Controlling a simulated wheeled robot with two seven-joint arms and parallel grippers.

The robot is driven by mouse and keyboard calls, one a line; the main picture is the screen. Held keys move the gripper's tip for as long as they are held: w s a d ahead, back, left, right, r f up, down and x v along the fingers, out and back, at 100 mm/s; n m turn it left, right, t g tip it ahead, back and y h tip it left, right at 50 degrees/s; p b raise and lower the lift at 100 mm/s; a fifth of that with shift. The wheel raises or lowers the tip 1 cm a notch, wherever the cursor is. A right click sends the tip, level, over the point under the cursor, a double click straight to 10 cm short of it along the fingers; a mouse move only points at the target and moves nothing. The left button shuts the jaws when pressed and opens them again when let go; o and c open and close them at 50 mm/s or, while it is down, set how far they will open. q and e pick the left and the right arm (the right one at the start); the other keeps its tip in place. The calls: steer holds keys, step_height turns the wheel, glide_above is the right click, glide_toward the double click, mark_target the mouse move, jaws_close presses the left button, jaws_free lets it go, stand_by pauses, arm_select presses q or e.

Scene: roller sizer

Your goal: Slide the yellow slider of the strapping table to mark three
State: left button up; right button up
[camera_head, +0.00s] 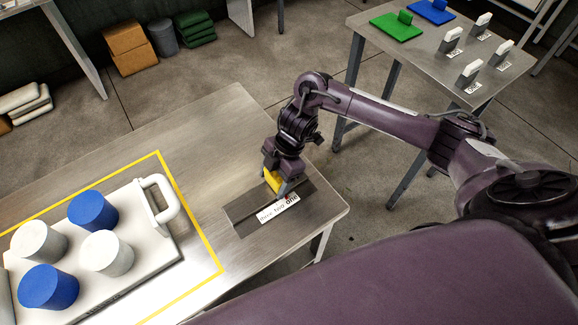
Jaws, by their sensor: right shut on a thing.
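The strapping table (120,157) is a grey metal-topped table on the left. A dark slide track (241,211) lies near its right corner, with a white label strip (272,211) along its front side showing printed marks, "one" at the right end. The yellow slider (272,180) sits at the right part of the track, near the "one" mark. My right gripper (276,178) comes down from above and is shut on the yellow slider; its fingers partly hide the slider. My left gripper is not in view.
A white tray (170,262) with a handle holds blue and white cylinders inside a yellow outline on the table's left. A second table (440,62) at upper right bears green and blue plates and several grey-white blocks. Boxes (127,48) stand on the floor behind.

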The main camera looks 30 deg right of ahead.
steer(key=a, duration=0.4)
steer(key=s+a+p, duration=0.1)
steer(key=a, duration=0.1)
steer(key=shift+a, duration=0.4)
steer(key=o, duration=1.4)
steer(key=v, duration=0.8)
steer(key=shift+a+f, duration=0.1)
